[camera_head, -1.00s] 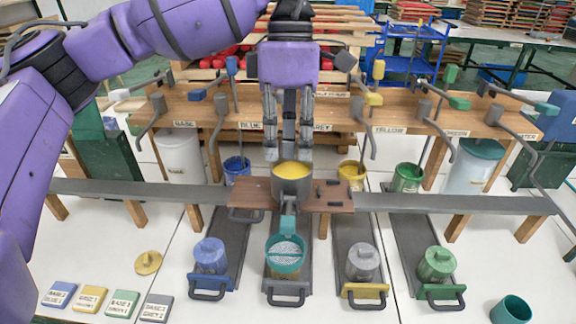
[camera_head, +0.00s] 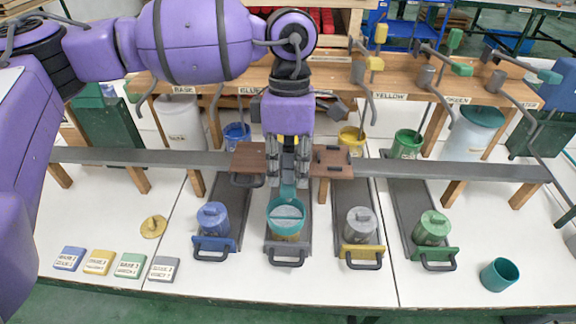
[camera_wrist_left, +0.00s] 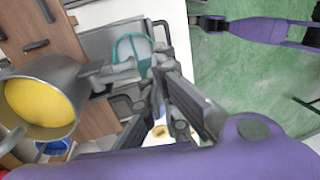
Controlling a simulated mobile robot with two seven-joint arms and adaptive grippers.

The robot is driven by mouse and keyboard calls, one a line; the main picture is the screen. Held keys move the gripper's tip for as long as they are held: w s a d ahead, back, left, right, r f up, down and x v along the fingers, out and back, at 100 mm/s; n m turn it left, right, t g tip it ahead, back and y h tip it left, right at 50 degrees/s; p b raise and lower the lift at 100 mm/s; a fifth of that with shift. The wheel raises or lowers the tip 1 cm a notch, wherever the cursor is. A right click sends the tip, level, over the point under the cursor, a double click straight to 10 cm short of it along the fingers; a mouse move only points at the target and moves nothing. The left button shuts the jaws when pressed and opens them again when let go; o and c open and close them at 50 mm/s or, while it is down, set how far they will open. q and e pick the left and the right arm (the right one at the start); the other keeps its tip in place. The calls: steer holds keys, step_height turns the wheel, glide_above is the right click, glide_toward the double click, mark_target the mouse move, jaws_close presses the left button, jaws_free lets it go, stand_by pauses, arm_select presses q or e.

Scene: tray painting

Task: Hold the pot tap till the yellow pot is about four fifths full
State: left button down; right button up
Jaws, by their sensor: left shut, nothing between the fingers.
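A grey pot (camera_wrist_left: 45,105) with yellow paint inside stands on a brown board (camera_head: 333,161) on the rail. In the head view my left gripper hides most of it. A teal-rimmed strainer (camera_head: 285,214) is at the grey slide in front of it, with a yellowish patch below its rim. It also shows in the left wrist view (camera_wrist_left: 132,48). My left gripper (camera_head: 288,174) is shut and empty, pointing down at the pot's front side, where the tap is; contact is unclear. A yellow pot (camera_head: 351,139) stands behind the rail under the YELLOW label.
Small labelled blocks (camera_head: 98,263) and a yellow lid (camera_head: 153,227) lie left. A teal cup (camera_head: 499,274) is at right. Taps line the shelf behind.

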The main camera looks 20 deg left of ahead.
mark_target(287, 190)
arm_select(q)
steer(key=shift+s+f+t, duration=0.2)
steer(key=shift+f+t, duration=0.1)
steer(key=f, duration=0.1)
steer(key=s+f, duration=0.1)
steer(key=f, duration=0.1)
steer(key=shift+s+d+f+t+b, duration=0.15)
steer(key=shift+d+t+b, duration=0.1)
steer(key=shift+t+b, duration=0.15)
steer(key=shift+f, duration=0.4)
arm_select(e)
steer(key=shift+s+f, duration=0.15)
steer(key=shift+f, duration=0.35)
arm_select(q)
steer(key=shift+r, duration=0.1)
stand_by(1.0)
stand_by(3.2)
